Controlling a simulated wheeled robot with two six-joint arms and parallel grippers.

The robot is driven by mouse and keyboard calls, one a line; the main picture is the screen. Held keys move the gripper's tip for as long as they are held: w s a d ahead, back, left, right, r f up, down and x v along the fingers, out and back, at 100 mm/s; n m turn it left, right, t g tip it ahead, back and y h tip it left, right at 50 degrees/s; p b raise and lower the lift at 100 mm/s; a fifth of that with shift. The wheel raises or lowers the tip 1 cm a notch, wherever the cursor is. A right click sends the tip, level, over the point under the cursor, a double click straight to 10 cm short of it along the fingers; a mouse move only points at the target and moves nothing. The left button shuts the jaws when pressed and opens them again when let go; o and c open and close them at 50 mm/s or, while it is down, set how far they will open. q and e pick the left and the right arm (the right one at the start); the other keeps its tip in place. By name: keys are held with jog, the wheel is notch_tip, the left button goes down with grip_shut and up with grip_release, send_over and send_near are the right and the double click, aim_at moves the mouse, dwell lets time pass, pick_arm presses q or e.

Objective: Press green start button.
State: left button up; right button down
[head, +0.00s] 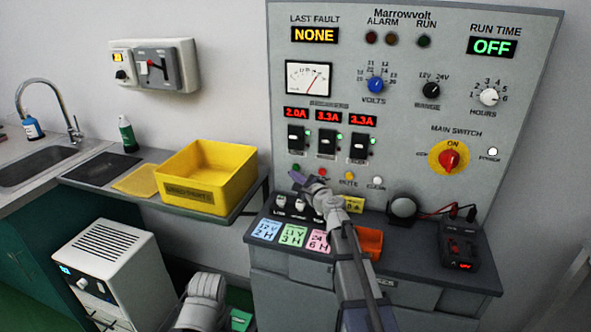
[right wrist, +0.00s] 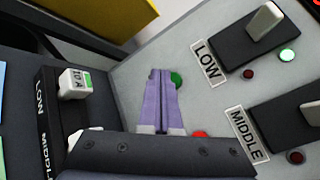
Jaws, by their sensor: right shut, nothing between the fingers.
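The green start button (head: 296,167) is at the left end of the row of buttons low on the grey panel. In the right wrist view the green button (right wrist: 177,79) shows just beside my fingertips, partly covered by them. My right gripper (head: 297,178) is shut and empty, its purple fingers (right wrist: 160,74) together and pointing at the panel by the button. I cannot tell whether the tips touch it. The red button (head: 322,171) is right of the green one and shows beside the fingers in the right wrist view (right wrist: 199,134).
Three switches (head: 326,142) sit above the buttons. White-topped plugs (head: 301,203) and coloured cards (head: 293,235) lie on the ledge below. An orange tray (head: 369,242) is by my right arm. A yellow bin (head: 207,173) stands on the left shelf.

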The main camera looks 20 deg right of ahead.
jog(key=shift+w, duration=0.1)
jog(key=shift+w+d, duration=0.2)
jog(key=shift+w, duration=0.05)
jog(key=shift+w+d, duration=0.25)
jog(key=shift+w, duration=0.15)
dwell(0.8)
jog(key=shift+s, duration=0.1)
jog(key=shift+s+a, duration=0.45)
jog(key=shift+s, duration=0.2)
dwell(0.4)
jog(key=shift+s+a, duration=0.7)
jog(key=shift+s, duration=0.35)
jog(key=shift+s+a, duration=0.7)
jog(key=shift+s, duration=0.35)
